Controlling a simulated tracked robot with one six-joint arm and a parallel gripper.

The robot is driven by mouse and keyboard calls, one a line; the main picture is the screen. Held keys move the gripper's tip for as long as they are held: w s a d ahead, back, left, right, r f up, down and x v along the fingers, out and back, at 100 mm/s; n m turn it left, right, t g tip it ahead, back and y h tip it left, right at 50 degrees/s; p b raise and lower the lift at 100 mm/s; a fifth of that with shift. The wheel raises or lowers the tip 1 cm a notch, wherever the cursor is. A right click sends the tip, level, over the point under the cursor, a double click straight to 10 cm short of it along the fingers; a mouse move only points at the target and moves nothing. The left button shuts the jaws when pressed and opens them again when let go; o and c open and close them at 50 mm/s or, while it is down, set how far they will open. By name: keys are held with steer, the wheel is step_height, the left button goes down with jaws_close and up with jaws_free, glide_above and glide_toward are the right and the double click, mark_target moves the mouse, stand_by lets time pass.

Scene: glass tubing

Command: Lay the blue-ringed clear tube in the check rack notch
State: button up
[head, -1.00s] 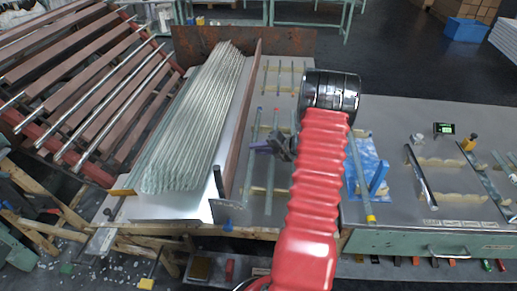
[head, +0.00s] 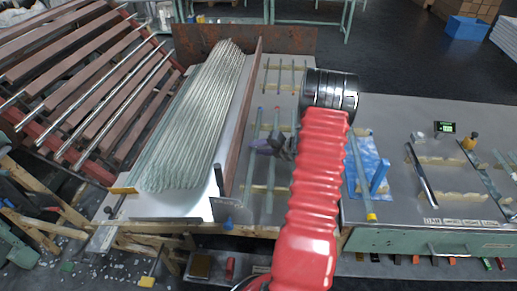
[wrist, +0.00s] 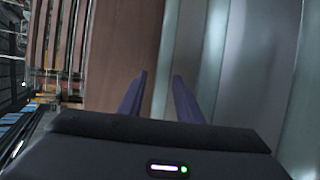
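My gripper (head: 261,147), with purple fingers, is low over the blue-ringed tube. In the wrist view, my gripper (wrist: 160,75) has its fingers apart, with a clear tube (wrist: 167,45) showing between them; its ring is out of that view. I cannot tell whether the fingers touch it. I cannot tell which support is the check rack.
A brown board (head: 243,110) stands close left of the gripper, beside a large bundle of tubes (head: 200,120). My red arm hides part of the bench. To the right are a yellow-ended tube (head: 360,180), a blue cloth (head: 369,160) and pale notched supports (head: 455,161).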

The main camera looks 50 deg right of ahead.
steer(key=shift+r, duration=0.4)
steer(key=v, duration=1.2)
steer(key=shift+r, duration=0.1)
stand_by(0.6)
